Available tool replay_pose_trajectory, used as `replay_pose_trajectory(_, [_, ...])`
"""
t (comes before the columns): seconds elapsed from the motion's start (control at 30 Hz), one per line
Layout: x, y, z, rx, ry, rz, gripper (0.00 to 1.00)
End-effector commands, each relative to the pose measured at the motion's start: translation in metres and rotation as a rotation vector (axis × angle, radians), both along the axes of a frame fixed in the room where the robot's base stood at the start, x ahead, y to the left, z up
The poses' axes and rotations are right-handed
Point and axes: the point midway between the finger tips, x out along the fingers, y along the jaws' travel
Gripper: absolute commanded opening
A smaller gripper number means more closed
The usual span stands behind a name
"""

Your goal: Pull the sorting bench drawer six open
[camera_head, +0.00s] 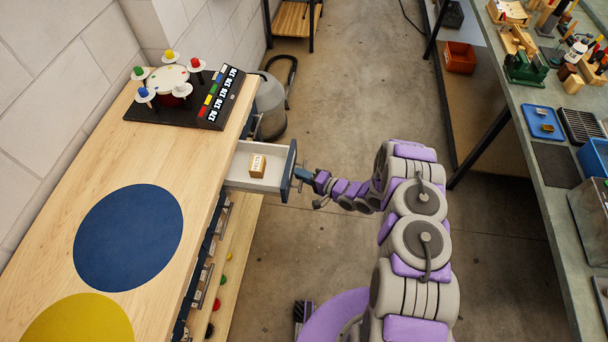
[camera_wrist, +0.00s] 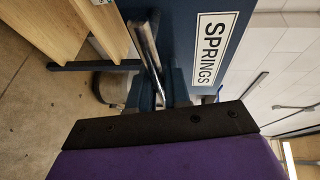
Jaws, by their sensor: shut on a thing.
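The drawer (camera_head: 243,181) is pulled out from the right side of the wooden bench (camera_head: 172,180) in the head view. Its inside is pale, and a small tan box (camera_head: 257,165) sits in it. Its dark blue front carries a label reading SPRINGS (camera_wrist: 215,48) in the wrist view. A metal bar handle (camera_wrist: 146,48) runs across that front. My gripper (camera_head: 301,174) is at the outer face of the drawer front, shut on the handle. In the wrist view my gripper (camera_wrist: 167,95) shows at the handle's lower end, partly hidden by my wrist.
A dark board with a drum and colored pegs (camera_head: 172,83) stands at the bench's far end. A grey bin (camera_head: 270,105) is on the floor behind the drawer. A second bench (camera_head: 540,130) with tools is at right.

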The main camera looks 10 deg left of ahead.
Motion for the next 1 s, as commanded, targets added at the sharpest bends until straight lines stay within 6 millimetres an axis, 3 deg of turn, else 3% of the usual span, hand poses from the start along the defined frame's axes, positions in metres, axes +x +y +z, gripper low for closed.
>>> replay_pose_trajectory(0.1, [-0.001, -0.001, -0.002, -0.003, 0.004, 0.000, 0.23])
replay_pose_trajectory(0.73, [-0.002, -0.005, 0.002, 0.003, -0.001, -0.001, 0.23])
replay_pose_trajectory(0.87, [-0.007, -0.016, 0.004, 0.003, 0.000, -0.003, 0.23])
replay_pose_trajectory(1.0, [-0.016, -0.040, 0.009, 0.007, -0.001, -0.007, 0.23])
